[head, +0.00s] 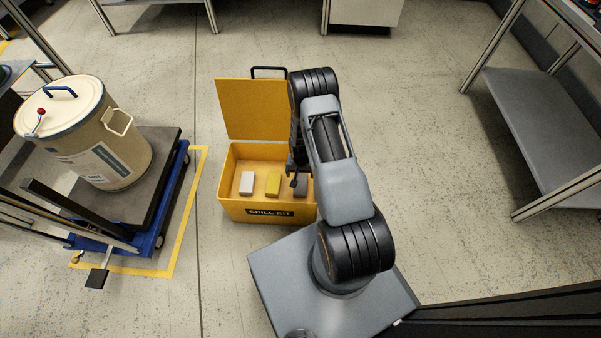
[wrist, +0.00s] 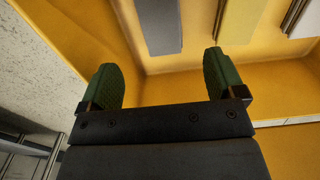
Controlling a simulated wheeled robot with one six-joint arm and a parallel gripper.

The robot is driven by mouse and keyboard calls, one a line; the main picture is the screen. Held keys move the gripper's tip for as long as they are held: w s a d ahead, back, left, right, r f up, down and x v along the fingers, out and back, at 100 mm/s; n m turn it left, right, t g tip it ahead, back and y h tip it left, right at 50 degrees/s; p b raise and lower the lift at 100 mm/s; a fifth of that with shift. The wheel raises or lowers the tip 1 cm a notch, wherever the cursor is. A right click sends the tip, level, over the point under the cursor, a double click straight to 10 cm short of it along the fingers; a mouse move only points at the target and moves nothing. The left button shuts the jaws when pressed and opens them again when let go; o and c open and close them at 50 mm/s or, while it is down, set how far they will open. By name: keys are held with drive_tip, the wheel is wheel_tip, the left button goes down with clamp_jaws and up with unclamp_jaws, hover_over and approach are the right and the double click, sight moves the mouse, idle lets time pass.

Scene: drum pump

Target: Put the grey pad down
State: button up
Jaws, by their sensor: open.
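The grey pad (head: 301,188) lies in the yellow spill kit box (head: 240,212), at the right end of a row of pads. It also shows at the top of the wrist view (wrist: 158,24), ahead of my fingers and apart from them. My gripper (head: 294,180) is at the right side of the box, close to the grey pad in the head view. In the wrist view its two green fingers (wrist: 164,80) are spread wide with nothing between them. My arm hides the right part of the box in the head view.
A yellow pad (head: 273,184) and a white pad (head: 247,183) lie beside the grey pad. The box lid (head: 250,108) stands open at the back. A beige drum (head: 85,135) stands on a blue cart at the left. A grey shelf (head: 540,120) is at the right.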

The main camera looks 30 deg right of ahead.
drive_tip(key=a+r+n+t, duration=0.1)
drive_tip(key=a+r+n, duration=0.25)
drive_tip(key=r, duration=2.25)
drive_tip(key=s+a+r+n, duration=0.1)
drive_tip(key=s+a+r, duration=0.1)
drive_tip(key=s+r, duration=0.5)
drive_tip(key=s+a+r+n+t, duration=0.1)
drive_tip(key=s+a+r, duration=0.2)
drive_tip(key=s+r, duration=0.5)
drive_tip(key=shift+s+a+r+t, duration=0.15)
drive_tip(key=shift+a+r+t, duration=0.15)
drive_tip(key=shift+r, duration=0.1)
